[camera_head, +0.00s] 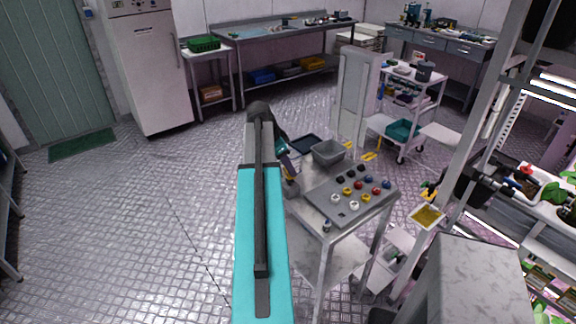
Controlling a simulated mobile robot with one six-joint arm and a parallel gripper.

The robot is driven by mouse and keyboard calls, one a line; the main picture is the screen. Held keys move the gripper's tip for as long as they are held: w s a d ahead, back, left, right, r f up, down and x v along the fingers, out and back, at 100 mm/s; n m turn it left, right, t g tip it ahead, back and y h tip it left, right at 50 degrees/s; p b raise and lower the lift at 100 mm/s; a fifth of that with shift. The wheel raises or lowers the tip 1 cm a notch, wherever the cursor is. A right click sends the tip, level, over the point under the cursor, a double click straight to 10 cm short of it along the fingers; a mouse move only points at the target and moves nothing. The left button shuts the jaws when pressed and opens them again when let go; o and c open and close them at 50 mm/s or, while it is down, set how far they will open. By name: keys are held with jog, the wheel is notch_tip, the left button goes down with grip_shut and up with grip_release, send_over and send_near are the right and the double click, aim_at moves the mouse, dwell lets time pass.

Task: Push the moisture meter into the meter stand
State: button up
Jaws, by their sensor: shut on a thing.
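My arm rises teal from the bottom centre and bends at a dark elbow. Its far part comes down to a dark end by the left side of a small metal table (318,242). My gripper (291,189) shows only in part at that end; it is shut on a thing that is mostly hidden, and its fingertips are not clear. I cannot make out the moisture meter or the meter stand for certain. A small dark and pale object (326,226) stands at the table's front edge, too small to identify.
On the table are a grey panel (322,194) with several coloured knobs, a grey bin (341,157) and a dark tray (306,144). A white cart (428,88) stands behind. A rack post (463,150) and a grey box (470,285) are at right.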

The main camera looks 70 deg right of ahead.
jog(key=shift+f+b, duration=0.5)
jog(key=shift+f, duration=0.35)
jog(key=o, duration=1.7)
jog(key=shift+r, duration=0.2)
jog(key=shift+r+p, duration=1.4)
jog(key=shift+r, duration=1.45)
